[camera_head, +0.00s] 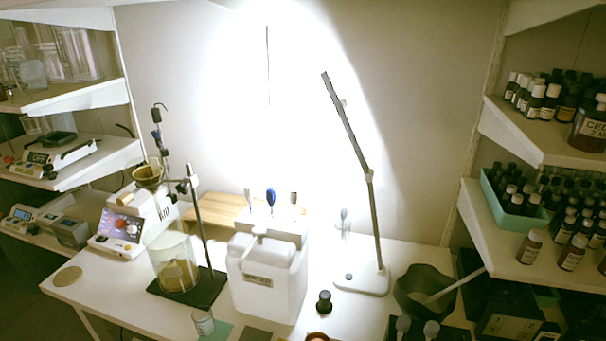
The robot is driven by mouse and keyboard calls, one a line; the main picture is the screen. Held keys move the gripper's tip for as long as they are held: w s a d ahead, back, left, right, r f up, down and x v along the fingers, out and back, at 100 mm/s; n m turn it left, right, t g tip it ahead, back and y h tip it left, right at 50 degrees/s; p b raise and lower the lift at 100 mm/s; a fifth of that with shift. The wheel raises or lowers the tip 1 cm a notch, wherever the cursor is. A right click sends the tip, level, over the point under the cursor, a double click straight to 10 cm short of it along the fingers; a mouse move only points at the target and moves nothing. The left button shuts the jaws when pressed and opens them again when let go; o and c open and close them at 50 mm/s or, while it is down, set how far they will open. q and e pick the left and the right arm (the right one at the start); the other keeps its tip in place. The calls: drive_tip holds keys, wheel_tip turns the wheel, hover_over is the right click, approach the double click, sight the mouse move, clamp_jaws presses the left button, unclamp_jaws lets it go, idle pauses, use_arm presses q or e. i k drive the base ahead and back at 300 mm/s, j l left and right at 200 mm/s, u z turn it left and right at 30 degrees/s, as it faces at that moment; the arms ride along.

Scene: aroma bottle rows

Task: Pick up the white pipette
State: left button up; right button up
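Behind the white canister, a white holder (272,226) on the table carries slim upright items like pipettes. The middle one has a dark blue bulb (270,196). A pale-topped one (293,198) stands to its right, and another pale, greyish one (248,196) to its left. They are small and washed out by the glare, so I cannot tell for sure which is the white pipette. Neither of my grippers is in view.
The white canister (268,290) stands in front of the holder. A desk lamp (362,281) rises at right, a dark bowl (412,298) beyond it. A glass beaker (172,262) and stand (200,215) are at left. Shelves with several bottles (531,246) flank the right side.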

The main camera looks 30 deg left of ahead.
sight(248, 191)
drive_tip(key=u, duration=1.25)
